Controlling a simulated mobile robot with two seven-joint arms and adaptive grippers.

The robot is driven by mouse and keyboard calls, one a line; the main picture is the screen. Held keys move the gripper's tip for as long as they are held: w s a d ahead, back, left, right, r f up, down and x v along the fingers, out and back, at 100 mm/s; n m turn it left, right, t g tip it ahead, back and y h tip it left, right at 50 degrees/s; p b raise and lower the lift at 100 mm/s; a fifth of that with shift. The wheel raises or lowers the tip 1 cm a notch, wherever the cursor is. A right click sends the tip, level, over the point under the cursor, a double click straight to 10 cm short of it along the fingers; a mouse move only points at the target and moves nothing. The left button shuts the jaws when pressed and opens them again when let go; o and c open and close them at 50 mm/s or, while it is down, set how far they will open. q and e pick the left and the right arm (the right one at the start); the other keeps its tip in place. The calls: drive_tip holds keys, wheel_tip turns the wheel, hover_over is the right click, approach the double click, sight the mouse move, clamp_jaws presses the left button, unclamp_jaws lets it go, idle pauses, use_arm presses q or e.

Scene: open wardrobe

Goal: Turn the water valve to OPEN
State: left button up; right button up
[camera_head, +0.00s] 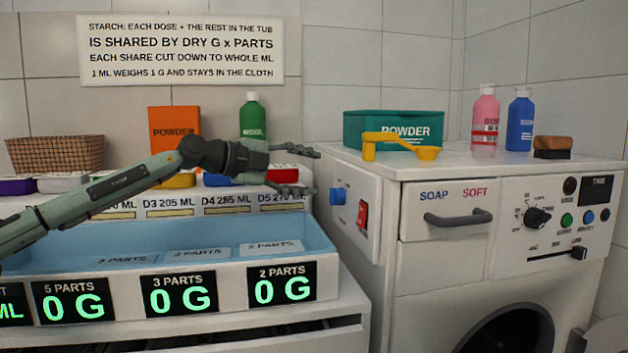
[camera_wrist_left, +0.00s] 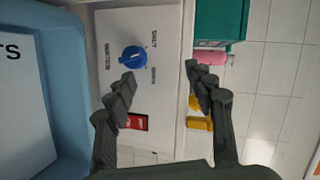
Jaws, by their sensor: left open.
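The water valve is a blue knob (camera_head: 338,196) on the white side panel of the washing machine (camera_head: 420,285), above a red switch (camera_head: 362,214). In the left wrist view the knob (camera_wrist_left: 132,57) is beside WATER lettering and a SHUT label (camera_wrist_left: 153,38); a smaller label is too blurred to read. I cannot tell the knob's pointing direction for sure. My left gripper (camera_head: 314,172) is open and empty, reaching right toward the panel, above and left of the knob. In the wrist view the knob shows near the left finger, with no clear contact. My right gripper is out of view.
A blue tub (camera_head: 160,258) with gram displays lies below my left arm. A row of coloured containers and a green bottle (camera_head: 253,118) stand behind it. On the machine are a teal powder box (camera_head: 365,130), a yellow scoop (camera_head: 428,153) and pink and blue bottles.

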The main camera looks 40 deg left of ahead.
use_arm(q)
drive_tip(key=shift+b+v, duration=0.5)
drive_tip(key=shift+v, duration=0.5)
drive_tip(key=shift+f, duration=0.1)
drive_tip(key=shift+c, duration=0.2)
